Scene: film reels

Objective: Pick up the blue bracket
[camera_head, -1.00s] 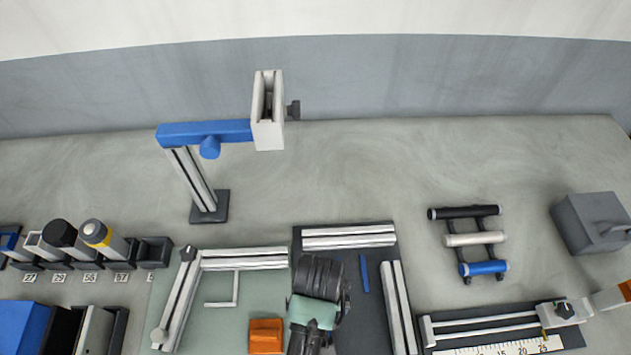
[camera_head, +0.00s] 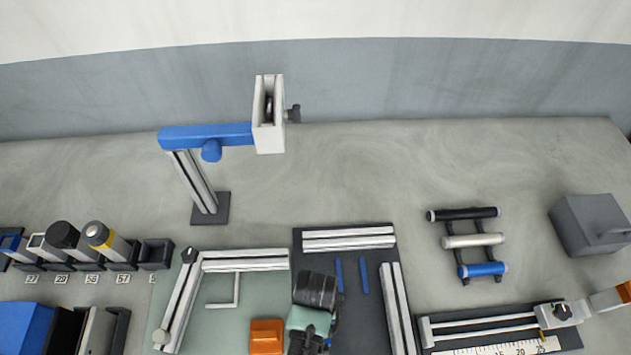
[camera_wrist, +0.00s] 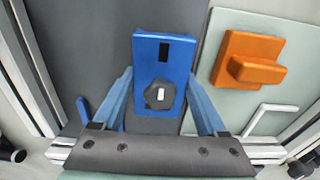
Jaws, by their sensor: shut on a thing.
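The blue bracket (camera_wrist: 178,48) is a blue block with a dark slot and a black knob with a white centre, in the wrist view. My gripper (camera_wrist: 161,78) has one finger against each side of it, and is shut on it. I cannot tell whether the bracket is clear of the surface.
An orange block (camera_head: 267,335) sits on the green mat (camera_head: 215,320) to the left. Two thin blue strips (camera_head: 364,275) lie on the dark mat (camera_head: 372,318). Silver rails (camera_head: 348,238) border the mats. A blue-armed stand (camera_head: 205,134) rises behind.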

